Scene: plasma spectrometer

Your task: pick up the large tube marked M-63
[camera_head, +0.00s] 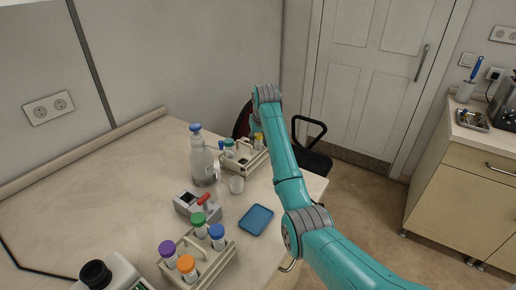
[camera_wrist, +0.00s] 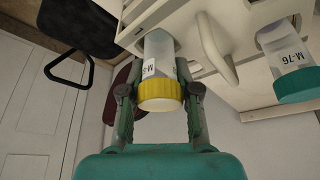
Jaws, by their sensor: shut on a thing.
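A tube with a yellow cap (camera_wrist: 160,92) stands between the fingers of my gripper (camera_wrist: 160,85) in the wrist view. Its label shows an "M-" and the rest of the mark is hard to read. My gripper is shut on it just by the cap. The tube's far end meets the cream rack (camera_wrist: 213,45), and I cannot tell how deep it sits. In the head view the yellow cap (camera_head: 259,137) shows at the far rack (camera_head: 262,163), beside my arm, which hides most of the gripper.
A green-capped tube marked M-76 (camera_wrist: 288,65) is beside the handle. A bottle (camera_head: 203,165), a beaker (camera_head: 237,185), a device with a red part (camera_head: 187,203), a blue tray (camera_head: 256,220) and a nearer rack of large tubes (camera_head: 213,267) stand on the table. The table's left part is clear.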

